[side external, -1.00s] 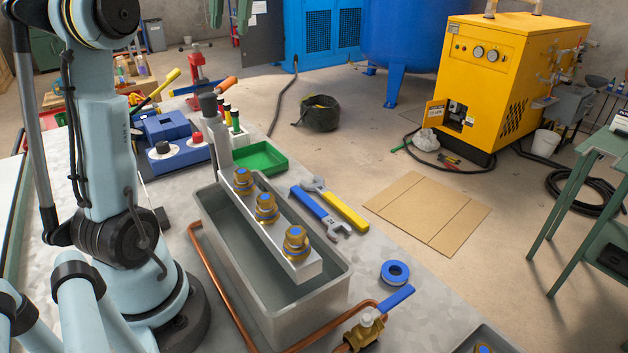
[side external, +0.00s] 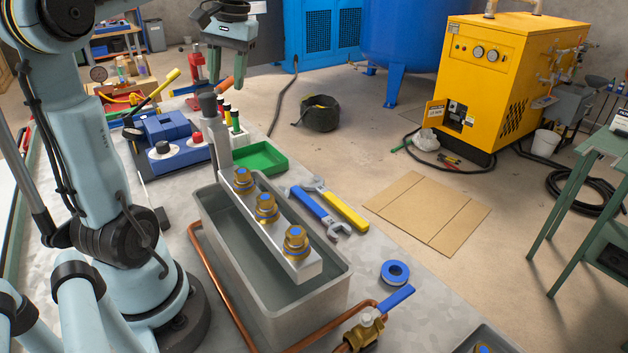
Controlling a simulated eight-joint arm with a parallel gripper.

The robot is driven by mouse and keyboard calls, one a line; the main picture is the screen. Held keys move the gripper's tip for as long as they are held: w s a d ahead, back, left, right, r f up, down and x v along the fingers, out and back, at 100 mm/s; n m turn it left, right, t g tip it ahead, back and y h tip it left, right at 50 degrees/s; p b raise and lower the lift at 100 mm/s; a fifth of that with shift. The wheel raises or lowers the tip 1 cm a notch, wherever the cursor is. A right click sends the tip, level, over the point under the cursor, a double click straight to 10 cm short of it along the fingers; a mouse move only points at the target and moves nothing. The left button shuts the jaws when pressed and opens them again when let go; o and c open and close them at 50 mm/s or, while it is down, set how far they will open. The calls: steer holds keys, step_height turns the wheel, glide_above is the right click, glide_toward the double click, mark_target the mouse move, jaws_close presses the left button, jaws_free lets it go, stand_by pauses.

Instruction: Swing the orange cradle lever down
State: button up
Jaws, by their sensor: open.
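The orange cradle lever (side external: 225,86) shows as an orange grip angled up and to the right, by the top of the grey post (side external: 221,140) at the far end of the tank. The pale cradle bar (side external: 305,269) carries brass fittings with blue centres (side external: 267,208) above the grey open tank (side external: 343,288). My gripper (side external: 228,73) points down with its fingers apart and empty. It appears just above the orange grip in the picture; I cannot tell the gap in depth. Part of the lever near the post is hard to make out.
A blue box with knobs (side external: 170,130), a yellow-handled lever (side external: 165,82) and a red stand (side external: 194,70) crowd the left of the post. A green tray (side external: 262,158) and wrenches (side external: 325,212) lie right of the tank. A copper pipe (side external: 212,275) runs along its left side.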

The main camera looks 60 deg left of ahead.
jaws_close()
stand_by(0.3)
steer(key=shift+s+a, duration=0.1)
steer(key=s+n+h, duration=0.3)
steer(key=s+n, duration=0.8)
steer(key=n, duration=0.7)
steer(key=shift+s+a, duration=0.25)
steer(key=shift+s, duration=0.1)
stand_by(0.6)
jaws_free()
